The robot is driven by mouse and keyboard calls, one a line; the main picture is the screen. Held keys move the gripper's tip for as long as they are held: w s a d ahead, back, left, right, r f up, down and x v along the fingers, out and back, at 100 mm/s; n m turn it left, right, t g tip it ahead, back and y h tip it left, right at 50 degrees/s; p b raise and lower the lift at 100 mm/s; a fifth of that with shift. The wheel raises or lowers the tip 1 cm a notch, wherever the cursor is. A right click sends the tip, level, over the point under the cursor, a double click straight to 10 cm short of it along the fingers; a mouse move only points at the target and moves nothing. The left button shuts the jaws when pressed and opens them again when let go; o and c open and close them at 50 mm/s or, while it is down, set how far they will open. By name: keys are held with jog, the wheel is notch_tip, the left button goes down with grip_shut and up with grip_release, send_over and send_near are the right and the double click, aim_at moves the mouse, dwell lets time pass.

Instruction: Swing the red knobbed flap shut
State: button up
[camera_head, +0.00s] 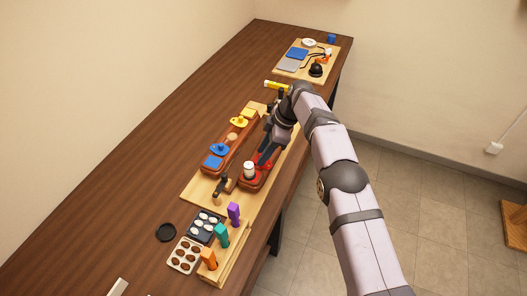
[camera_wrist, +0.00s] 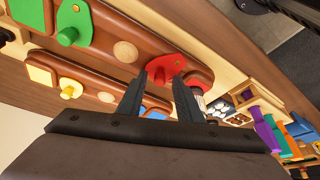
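The red flap (camera_wrist: 164,66) shows in the wrist view on a long reddish-brown wooden block, beside a wooden disc. Its knob sits close to my fingertips, partly hidden. A further red patch lies just to its right, partly behind a finger. My gripper (camera_wrist: 161,76) is open, with its two dark fingers apart near the red flap; I cannot tell whether they touch the knob. In the head view my gripper (camera_head: 264,158) reaches down over the right-hand block (camera_head: 246,184), and the red flap is mostly hidden there.
A white cylinder (camera_head: 249,171) stands close to my gripper. A parallel block holds the yellow flap (camera_head: 239,122) and blue flap (camera_head: 219,149). A green flap (camera_wrist: 72,22) is on my block. Several coloured pegs, such as the purple one (camera_head: 233,212), stand nearer. The left tabletop is clear.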

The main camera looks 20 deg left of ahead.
jog(key=shift+r, duration=0.1)
jog(key=v, duration=0.7)
jog(key=shift+b, duration=0.4)
jog(key=s+a+m+t+h+b, duration=0.15)
jog(key=s+m+t, duration=0.4)
jog(key=m, duration=1.25)
jog(key=shift+t+h, duration=0.25)
jog(key=shift+h, duration=0.2)
jog(key=shift+w+p+x, duration=0.15)
jog(key=shift+p+x, duration=0.7)
jog(key=shift+x, duration=1.15)
jog(key=shift+w+p+x, duration=0.2)
jog(key=shift+p+x, duration=0.6)
jog(key=shift+x, duration=1.2)
jog(key=shift+a+r, duration=0.15)
jog(key=shift+c, duration=0.6)
grip_shut()
